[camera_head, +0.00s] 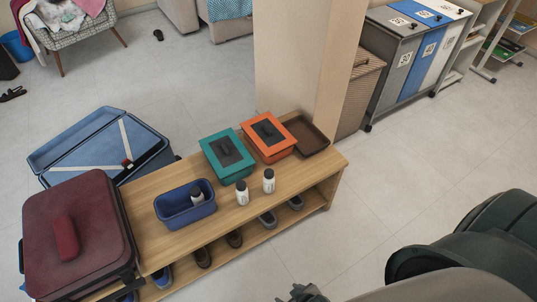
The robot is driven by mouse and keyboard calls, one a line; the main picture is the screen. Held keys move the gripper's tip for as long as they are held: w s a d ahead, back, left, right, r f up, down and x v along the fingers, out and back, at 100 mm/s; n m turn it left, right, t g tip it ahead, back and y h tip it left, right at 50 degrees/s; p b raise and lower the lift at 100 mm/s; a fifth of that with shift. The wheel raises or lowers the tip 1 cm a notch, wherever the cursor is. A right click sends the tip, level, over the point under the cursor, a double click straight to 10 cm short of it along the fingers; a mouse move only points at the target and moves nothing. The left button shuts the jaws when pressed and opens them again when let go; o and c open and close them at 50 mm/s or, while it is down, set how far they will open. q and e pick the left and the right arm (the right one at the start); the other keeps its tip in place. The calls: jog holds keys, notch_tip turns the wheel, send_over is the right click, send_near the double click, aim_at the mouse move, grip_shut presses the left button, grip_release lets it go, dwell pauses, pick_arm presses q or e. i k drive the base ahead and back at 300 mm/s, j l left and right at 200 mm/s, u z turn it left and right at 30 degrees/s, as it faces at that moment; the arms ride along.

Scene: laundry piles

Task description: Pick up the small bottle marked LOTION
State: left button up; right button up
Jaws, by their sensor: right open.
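Two small white bottles with dark caps stand upright on the wooden bench, a left one (242,193) and a right one (269,182). A third small bottle (197,196) with a dark cap is inside the blue bin (172,216). Any lettering on the bottles is too small to read, so I cannot tell which is marked LOTION. My right gripper (303,293) shows only in part at the bottom edge, open, apart from the bottles and in front of the bench. My left gripper is not in view.
The bench (226,216) also holds a teal box (222,171), an orange box (283,152), a brown tray (322,140) and a maroon suitcase (95,225). Shoes (234,238) sit on its lower shelf. A pillar (290,60) rises behind it. Floor (365,205) to the right is clear.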

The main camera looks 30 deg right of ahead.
aim_at(270, 186)
jog(key=z, duration=0.85)
